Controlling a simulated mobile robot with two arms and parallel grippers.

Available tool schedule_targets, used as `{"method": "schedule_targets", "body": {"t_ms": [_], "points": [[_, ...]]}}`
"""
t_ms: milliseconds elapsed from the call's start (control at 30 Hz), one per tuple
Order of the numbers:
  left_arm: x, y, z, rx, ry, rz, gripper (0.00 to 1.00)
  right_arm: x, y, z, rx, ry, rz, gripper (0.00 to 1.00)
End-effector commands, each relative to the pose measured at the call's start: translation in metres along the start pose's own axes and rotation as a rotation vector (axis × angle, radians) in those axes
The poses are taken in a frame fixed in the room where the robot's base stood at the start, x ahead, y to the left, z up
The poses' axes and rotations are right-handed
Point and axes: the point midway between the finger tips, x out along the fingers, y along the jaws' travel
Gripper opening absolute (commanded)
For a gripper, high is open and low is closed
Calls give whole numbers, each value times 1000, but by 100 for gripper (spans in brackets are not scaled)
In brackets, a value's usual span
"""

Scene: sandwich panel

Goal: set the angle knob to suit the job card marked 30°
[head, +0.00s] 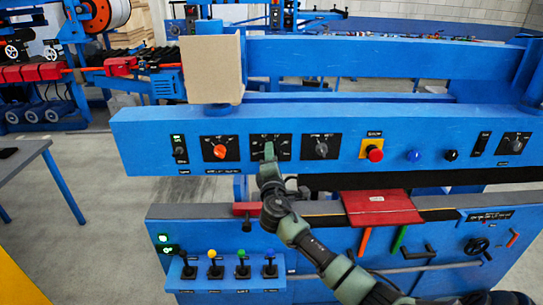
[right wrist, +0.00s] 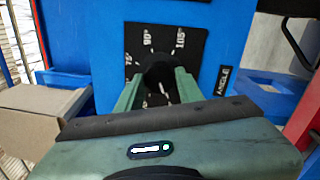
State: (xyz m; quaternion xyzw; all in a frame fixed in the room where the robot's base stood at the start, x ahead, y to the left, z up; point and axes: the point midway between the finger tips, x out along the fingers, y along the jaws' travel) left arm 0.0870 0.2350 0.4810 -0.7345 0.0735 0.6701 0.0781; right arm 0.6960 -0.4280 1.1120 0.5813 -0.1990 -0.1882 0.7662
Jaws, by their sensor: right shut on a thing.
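The angle knob (right wrist: 158,73) is dark and round, on a black dial plate (right wrist: 140,38) with white marks; 75°, 90° and 105° can be read around it. A label reading ANGLE (right wrist: 222,82) is beside the plate. My right gripper (right wrist: 158,84) is shut on the knob, one green finger on each side. In the head view my right gripper (head: 268,158) covers the knob on the second dial plate (head: 284,142) from the left. The knob's pointer is hidden. No card with a readable 30° shows. My left gripper is not in view.
An orange knob (head: 220,151) is to the left of my gripper and a grey knob (head: 321,149) to the right. Further right are a red button (head: 375,154) and a blue button (head: 414,156). A red plate (head: 382,207) lies on the lower ledge. A cardboard box (head: 212,70) stands behind.

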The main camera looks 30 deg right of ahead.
Motion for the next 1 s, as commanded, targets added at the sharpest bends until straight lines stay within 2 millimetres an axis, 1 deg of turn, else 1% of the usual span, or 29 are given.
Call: {"method": "schedule_targets", "body": {"t_ms": [167,200,267,300,567,667,767,1000], "points": [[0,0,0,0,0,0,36,-1,-2,-1,-4,2,-3,0],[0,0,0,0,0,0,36,-1,-2,-1,-4,2,-3,39],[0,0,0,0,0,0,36,-1,-2,-1,-3,2,-3,56],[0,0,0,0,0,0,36,-1,-2,-1,-3,2,-3,58],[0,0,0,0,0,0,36,-1,-1,0,-1,1,-1,58],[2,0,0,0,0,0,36,-5,-2,-1,0,1,0,58],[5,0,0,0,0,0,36,-18,-3,-2,-1,3,0,58],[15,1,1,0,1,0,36,-59,-4,-2,0,3,-2,58]]}}
